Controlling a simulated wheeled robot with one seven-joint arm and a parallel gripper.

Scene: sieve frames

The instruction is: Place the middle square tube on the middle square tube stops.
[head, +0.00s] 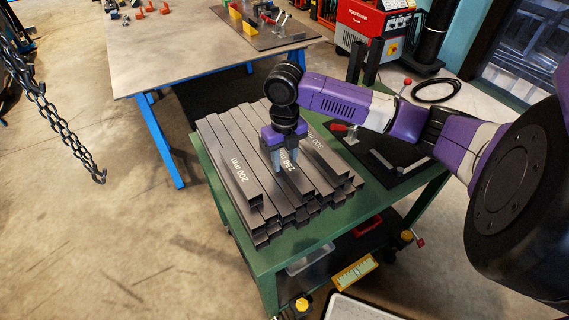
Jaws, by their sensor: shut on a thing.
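A stack of grey square tubes lies on the green cart (262,262) in the head view. The middle square tube (297,187), marked 250 mm, lies on top of the stack between a tube marked 200 mm (236,176) on the left and another marked tube (325,157) on the right. My gripper (281,168) points down and is shut on the middle tube near its label. The tube appears to rest on or just above the stack; I cannot tell which. My gripper hides part of it. I cannot make out which fixtures are the middle square tube stops.
A work table (185,50) with a beige top and blue legs stands behind, with a dark fixture plate (262,38) holding yellow blocks and a clamp. A black plate (385,160) with a red-handled clamp lies right of the tubes. Chains (62,125) hang at the left.

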